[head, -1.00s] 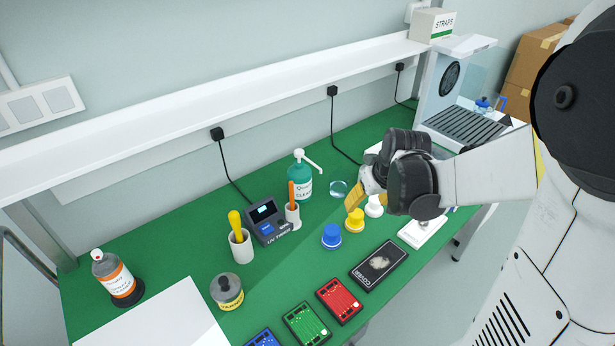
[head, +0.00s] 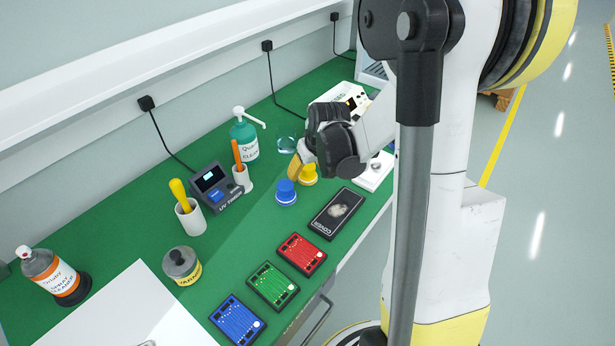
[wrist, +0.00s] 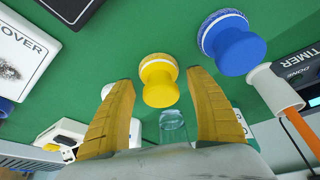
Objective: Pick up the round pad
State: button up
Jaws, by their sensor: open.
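A yellow round pad with a knob handle (head: 308,174) stands on the green mat; the wrist view shows it between the fingertips (wrist: 159,80). A blue round pad (head: 286,192) stands beside it, and at upper right in the wrist view (wrist: 232,45). A white round piece (wrist: 107,91) is mostly hidden behind the left finger in the wrist view; my gripper hides it in the head view. My gripper (head: 294,168) is open and empty, its yellow fingers (wrist: 161,82) tilted down near the yellow pad. I cannot tell whether they touch it.
A clear glass piece (head: 287,144) and a green pump bottle (head: 244,135) stand behind the pads. The UV timer (head: 216,187) and a cup with an orange-handled tool (head: 241,178) are left. The black COVER box (head: 338,213) and red board (head: 302,254) lie in front.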

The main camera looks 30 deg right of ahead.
jog(key=shift+r, duration=0.1)
jog(key=c, duration=1.4)
jog(key=shift+r, duration=0.1)
notch_tip(320, 180, up, 5)
jog(key=p, duration=0.3)
jog(key=shift+f, duration=0.2)
jog(key=s+d+r+p, duration=0.1)
jog(key=s+d+r, duration=0.1)
jog(key=d, duration=0.1)
jog(key=s+d+r+p, duration=0.1)
jog(key=s+d+r, duration=0.1)
jog(key=s+d, duration=0.1)
jog(key=s+d+r+p, duration=0.1)
jog(key=s+d+r, duration=0.1)
jog(key=d, duration=0.1)
jog(key=shift+s+r, duration=0.1)
jog(key=shift+s, duration=0.15)
